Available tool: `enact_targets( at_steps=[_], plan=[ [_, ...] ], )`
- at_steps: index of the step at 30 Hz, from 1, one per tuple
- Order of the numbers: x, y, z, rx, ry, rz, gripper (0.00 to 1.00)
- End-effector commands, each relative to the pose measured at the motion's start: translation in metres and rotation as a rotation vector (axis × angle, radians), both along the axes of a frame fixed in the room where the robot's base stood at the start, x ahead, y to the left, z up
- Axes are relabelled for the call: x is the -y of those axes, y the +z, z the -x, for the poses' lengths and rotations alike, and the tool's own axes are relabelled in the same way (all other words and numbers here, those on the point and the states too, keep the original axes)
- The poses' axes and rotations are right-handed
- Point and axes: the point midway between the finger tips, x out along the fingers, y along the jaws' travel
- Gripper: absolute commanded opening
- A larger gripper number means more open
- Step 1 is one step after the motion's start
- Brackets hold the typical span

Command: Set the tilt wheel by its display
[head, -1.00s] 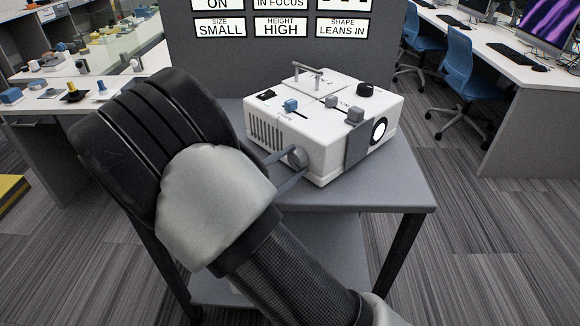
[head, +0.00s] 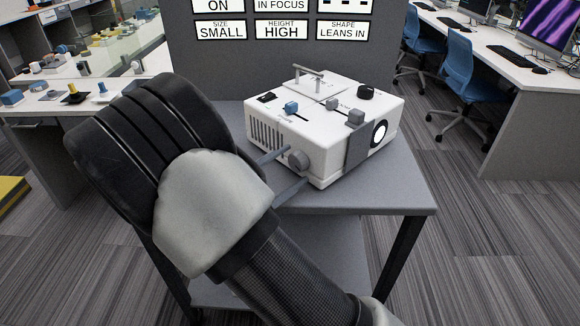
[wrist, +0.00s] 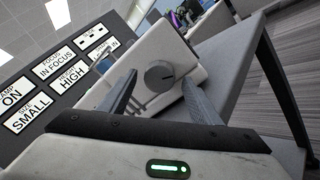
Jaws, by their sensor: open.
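A white projector (head: 330,110) stands on a grey table. The tilt wheel looks to be the round grey knob (head: 297,159) on its near side face, also seen in the wrist view (wrist: 159,75). My gripper (head: 284,172) is open, with one finger on each side of the knob and gaps between; it also shows in the wrist view (wrist: 160,84). The display panel (head: 290,60) behind carries signs. The height sign (head: 281,29) reads HIGH, the shape sign (head: 342,29) reads LEANS IN, and the size sign (head: 220,30) reads SMALL.
The projector's top has a blue slider (head: 291,107), grey sliders (head: 356,117), a black knob (head: 366,92) and a raised bar (head: 308,72). The grey table (head: 385,190) has bare room in front. Desks and blue chairs (head: 461,70) stand at the right.

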Motion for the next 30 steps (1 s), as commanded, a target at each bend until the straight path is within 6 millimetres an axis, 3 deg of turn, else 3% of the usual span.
enact_targets(
  at_steps=[18, 24, 30],
  plan=[
    [-0.099, -0.007, 0.096, 0.0, 0.005, 0.0, 0.58],
    [-0.116, -0.008, 0.112, 0.0, 0.004, 0.0, 0.58],
    [-0.119, -0.009, 0.116, 0.0, 0.002, 0.001, 0.58]
  ],
)
